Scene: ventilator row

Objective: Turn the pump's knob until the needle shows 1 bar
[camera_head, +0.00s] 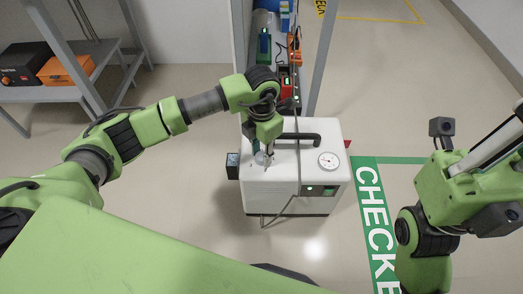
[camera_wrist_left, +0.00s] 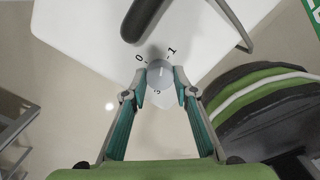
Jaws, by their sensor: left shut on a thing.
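The pump is a white box (camera_head: 275,192) on the floor in the middle of the head view. Its round gauge (camera_head: 329,160) sits on top at the right; its needle is too small to read. My left gripper (camera_head: 264,155) reaches down to the pump's top left. In the left wrist view, my left gripper (camera_wrist_left: 161,88) is shut on the grey round knob (camera_wrist_left: 159,74), one finger on each side. Marks "0" and "1" show on the white top beyond the knob, and another, partly hidden mark lies between the fingers. My right arm is at the right; its fingers do not show.
A dark handle (camera_head: 300,138) crosses the back of the pump's top. A small dark box (camera_head: 232,166) is at its left side. A rack with devices (camera_head: 285,80) stands behind. A green floor sign (camera_head: 372,215) lies to the right.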

